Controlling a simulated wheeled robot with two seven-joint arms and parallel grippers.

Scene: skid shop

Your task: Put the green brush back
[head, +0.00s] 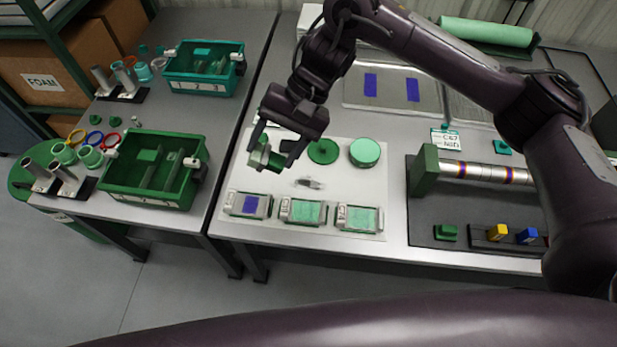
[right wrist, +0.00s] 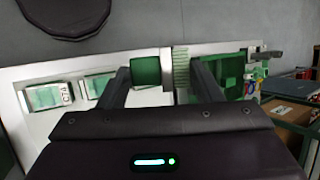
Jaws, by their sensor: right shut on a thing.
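My right gripper (head: 272,152) is shut on the green brush (head: 261,156), above the left part of the white mat (head: 377,190) on the right bench. In the right wrist view the green brush (right wrist: 146,72) sits between the fingers, with a green block, a pale band and light green bristles facing right. A gap below it cannot be judged clearly. On the mat are a dark green disc (head: 323,152) and a light green round pad (head: 365,152), right of the gripper. My left gripper is not in view.
Three small trays (head: 301,211) line the mat's front edge, and a small metal piece (head: 309,183) lies behind them. A green bin (head: 152,195) and a teal bin (head: 180,72) stand on the left bench. A roller stand (head: 424,172) is at right.

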